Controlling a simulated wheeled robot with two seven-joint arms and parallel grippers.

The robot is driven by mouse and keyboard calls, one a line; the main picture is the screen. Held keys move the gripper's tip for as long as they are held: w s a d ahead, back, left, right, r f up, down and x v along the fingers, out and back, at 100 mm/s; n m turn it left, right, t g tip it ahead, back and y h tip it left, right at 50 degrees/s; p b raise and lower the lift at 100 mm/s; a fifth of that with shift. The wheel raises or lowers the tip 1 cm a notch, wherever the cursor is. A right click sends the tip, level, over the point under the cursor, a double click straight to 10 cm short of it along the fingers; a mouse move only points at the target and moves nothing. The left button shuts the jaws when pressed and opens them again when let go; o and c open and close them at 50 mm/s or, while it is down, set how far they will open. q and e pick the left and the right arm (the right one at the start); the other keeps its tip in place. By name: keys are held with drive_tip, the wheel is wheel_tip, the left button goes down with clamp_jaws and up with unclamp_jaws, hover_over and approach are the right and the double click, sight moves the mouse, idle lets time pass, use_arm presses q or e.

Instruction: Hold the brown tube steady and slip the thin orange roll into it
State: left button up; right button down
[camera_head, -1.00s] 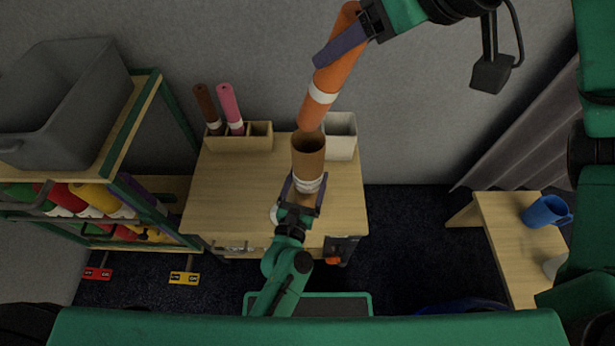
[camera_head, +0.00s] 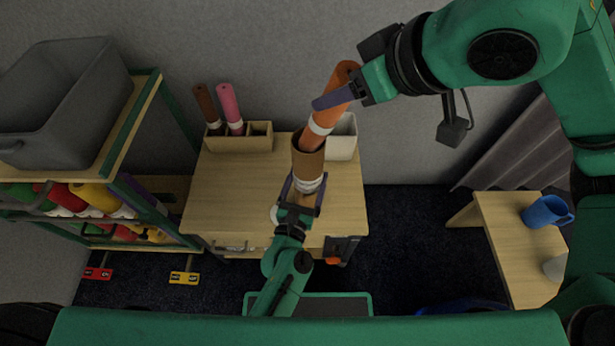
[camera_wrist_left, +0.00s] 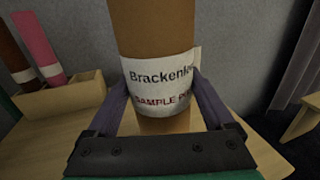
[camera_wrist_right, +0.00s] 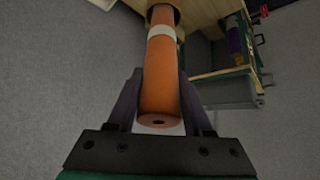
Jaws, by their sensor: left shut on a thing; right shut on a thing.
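The brown tube (camera_head: 308,165) stands upright over the table, its open mouth up. My left gripper (camera_head: 304,188) is shut on it low down, around the white printed label (camera_wrist_left: 158,82) in the left wrist view. The orange roll (camera_head: 327,112), with a white band, is tilted, its top leaning right. My right gripper (camera_head: 336,97) is shut on its upper part. The roll's lower end is at the tube's mouth and looks to be just inside. In the right wrist view the roll (camera_wrist_right: 160,75) runs to the tube's brown rim (camera_wrist_right: 174,8). The roll's lower tip is hidden.
A wooden holder (camera_head: 238,144) with a brown and a pink roll stands at the table's back left. A white container (camera_head: 342,140) stands behind the tube. A shelf with a grey bin (camera_head: 65,100) is at left; a blue mug (camera_head: 546,211) sits on a side table.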

drive_tip(key=shift+f, duration=0.35)
drive_tip(key=c, duration=0.7)
unclamp_jaws()
drive_tip(key=shift+f, duration=0.2)
drive_tip(key=o, duration=0.5)
drive_tip(key=shift+r, duration=0.1)
drive_tip(key=v, duration=1.2)
